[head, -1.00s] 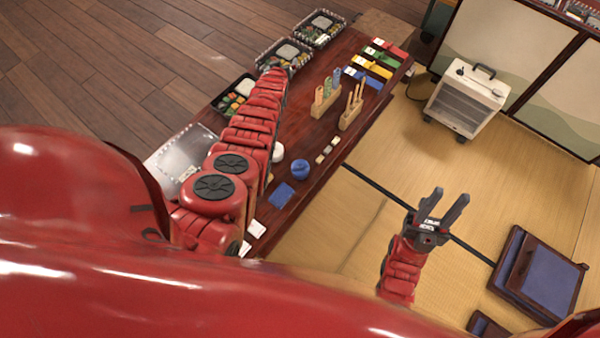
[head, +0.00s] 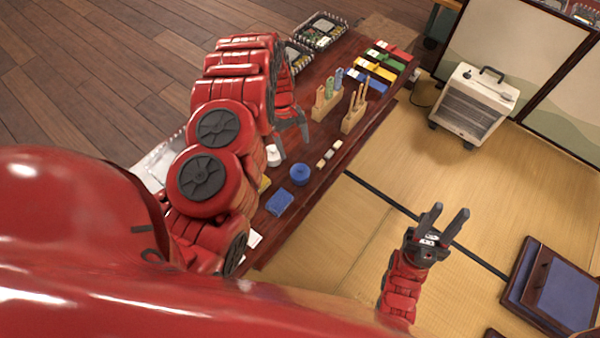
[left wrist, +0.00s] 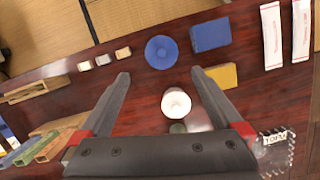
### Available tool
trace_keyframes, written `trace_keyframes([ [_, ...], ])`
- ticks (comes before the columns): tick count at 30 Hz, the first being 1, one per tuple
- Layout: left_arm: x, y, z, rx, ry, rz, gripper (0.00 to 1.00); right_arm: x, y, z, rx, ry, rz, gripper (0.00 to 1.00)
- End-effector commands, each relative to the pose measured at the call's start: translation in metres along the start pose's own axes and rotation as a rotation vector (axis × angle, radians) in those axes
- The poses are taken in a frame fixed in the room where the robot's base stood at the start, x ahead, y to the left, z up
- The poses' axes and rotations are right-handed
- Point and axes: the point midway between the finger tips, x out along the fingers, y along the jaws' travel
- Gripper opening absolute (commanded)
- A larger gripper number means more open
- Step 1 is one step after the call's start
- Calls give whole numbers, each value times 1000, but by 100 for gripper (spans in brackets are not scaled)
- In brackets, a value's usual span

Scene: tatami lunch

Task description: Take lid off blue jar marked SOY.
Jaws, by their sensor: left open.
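A round blue jar (head: 300,174) stands on the dark red table and also shows in the left wrist view (left wrist: 161,52). It appears covered by a blue lid with a small knob; no SOY mark is readable. My left gripper (head: 291,142) is open and empty above the table, just behind the blue jar in the head view. In the left wrist view its fingertips (left wrist: 161,77) lie short of the jar, with a white round pot (left wrist: 176,103) showing between the fingers. My right gripper (head: 448,212) is open and empty over the tatami, away from the table.
A blue block-like item (left wrist: 210,35) and a yellow one (left wrist: 222,75) lie beside the jar. Small pale pieces (left wrist: 103,59) lie in a row on its other side. Wooden holders (head: 353,119) with upright sticks stand farther along the table. White packets (left wrist: 271,35) lie near the edge.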

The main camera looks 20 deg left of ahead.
Motion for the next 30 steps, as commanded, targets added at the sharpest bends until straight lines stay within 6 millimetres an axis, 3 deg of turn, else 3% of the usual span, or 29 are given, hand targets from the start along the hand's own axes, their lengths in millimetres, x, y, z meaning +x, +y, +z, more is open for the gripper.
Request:
trace_keyframes([
  [1,16,-1,0,1,-1,-3,100,-4,0,1,0,0,0,38],
  [6,46,0,-1,2,2,-1,100,-9,0,2,0,0,0,38],
  [14,62,1,-2,1,5,4,100,-12,-1,2,0,0,0,38],
  [23,106,-3,-1,1,4,2,100,-23,-1,4,0,0,0,38],
  [30,108,-2,0,1,3,4,100,-22,-1,4,0,0,0,38],
])
